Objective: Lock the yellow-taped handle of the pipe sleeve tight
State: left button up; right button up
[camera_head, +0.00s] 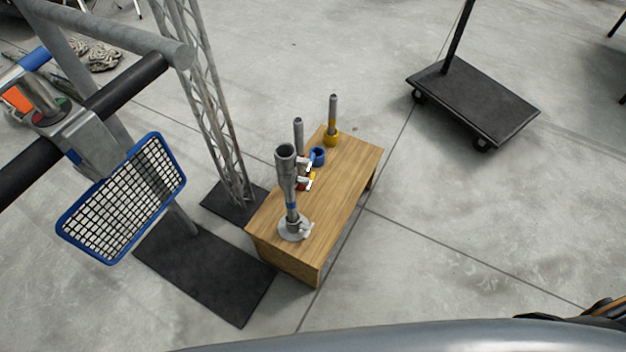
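A grey pipe sleeve (286,168) stands upright near the front of a wooden table (345,185). It has an open top, a blue band low down and a round flange (294,229) at its base. Small red and white handle parts (304,162) stick out on its right side. A small yellow patch (312,176) shows beside the lower one, probably the yellow-taped handle. It is too small to tell whether that handle is locked. Neither of my grippers shows in the head view.
A yellow-based post (332,128), a grey post (298,134) and a blue ring (317,156) stand farther back on the table. A lattice post (215,110) and a blue-rimmed mesh basket (128,200) are at left. A black cart (474,102) stands at right. Floor between is clear.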

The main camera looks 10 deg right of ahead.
aim_at(308, 181)
jog(key=l+u, duration=0.1)
jog(key=u, duration=0.5)
jog(key=i+l+u, duration=0.1)
jog(key=l+u, duration=0.25)
jog(key=l, duration=0.15)
jog(key=l+u, duration=0.35)
jog(key=l, duration=0.15)
jog(key=l+u, duration=0.35)
jog(key=l, duration=0.15)
